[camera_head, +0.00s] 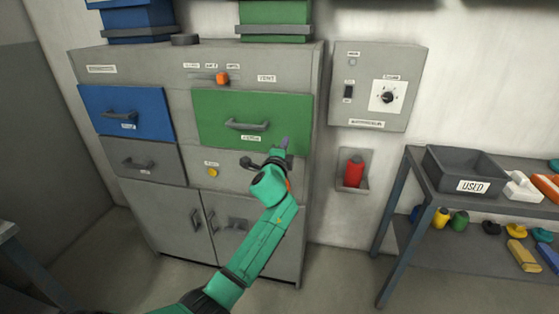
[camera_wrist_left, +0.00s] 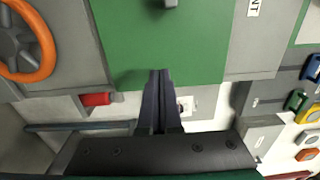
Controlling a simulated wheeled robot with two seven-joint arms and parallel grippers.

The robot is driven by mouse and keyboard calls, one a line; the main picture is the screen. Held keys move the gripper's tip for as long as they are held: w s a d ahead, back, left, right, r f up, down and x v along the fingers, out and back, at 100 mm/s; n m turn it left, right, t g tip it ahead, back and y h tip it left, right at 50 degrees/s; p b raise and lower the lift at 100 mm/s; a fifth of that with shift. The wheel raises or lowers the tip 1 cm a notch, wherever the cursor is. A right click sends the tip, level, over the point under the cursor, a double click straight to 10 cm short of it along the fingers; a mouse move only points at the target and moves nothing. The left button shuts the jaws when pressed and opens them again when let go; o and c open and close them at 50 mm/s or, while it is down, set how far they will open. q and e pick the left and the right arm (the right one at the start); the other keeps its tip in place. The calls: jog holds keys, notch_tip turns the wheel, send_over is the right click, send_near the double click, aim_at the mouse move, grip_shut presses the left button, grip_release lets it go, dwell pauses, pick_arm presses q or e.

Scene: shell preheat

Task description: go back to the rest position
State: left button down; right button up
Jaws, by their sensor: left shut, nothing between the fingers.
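My left gripper (camera_head: 284,145) is shut and empty, in front of the lower right corner of the green drawer front (camera_head: 225,112) in the head view. In the left wrist view its two dark fingers (camera_wrist_left: 160,75) lie together, with the green panel (camera_wrist_left: 150,35) beyond them. I cannot tell whether the fingertips touch the panel. My green left arm reaches up from the bottom of the head view. My right gripper is in neither view.
The grey cabinet (camera_head: 255,63) has a blue drawer (camera_head: 123,97) at left. A wall box with a dial (camera_head: 387,97) and a red object in a holder (camera_head: 354,171) are right of it. A table with a "USED" bin (camera_head: 450,180) stands far right. Floor before the cabinet looks clear.

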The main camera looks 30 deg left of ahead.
pick_arm(q)
jog(key=v, duration=0.7)
jog(key=s+d+f+n+g+h, duration=0.1)
jog(key=s+f+g, duration=0.2)
jog(key=f, duration=1)
jog(key=s+d+f+n+g+h, duration=0.1)
jog(key=s+f+n+g+h, duration=0.1)
jog(key=f, duration=1.1)
jog(key=s+d+f+n+g+h, duration=0.1)
jog(key=s+f+g, duration=0.2)
jog(key=f, duration=1)
jog(key=s+d+f+n+g+h, duration=0.15)
jog(key=s+f+n+g, duration=0.25)
jog(key=s+f, duration=1.3)
jog(key=s+d+f+n+g, duration=0.1)
jog(key=s+f, duration=0.3)
jog(key=s, duration=0.7)
jog(key=s+f+n+g, duration=0.2)
jog(key=s+f+g, duration=0.1)
jog(key=s, duration=0.8)
jog(key=shift+s+d+f+n+b, duration=0.2)
jog(key=shift+d+f+n+b, duration=0.15)
jog(key=shift+f+n, duration=0.05)
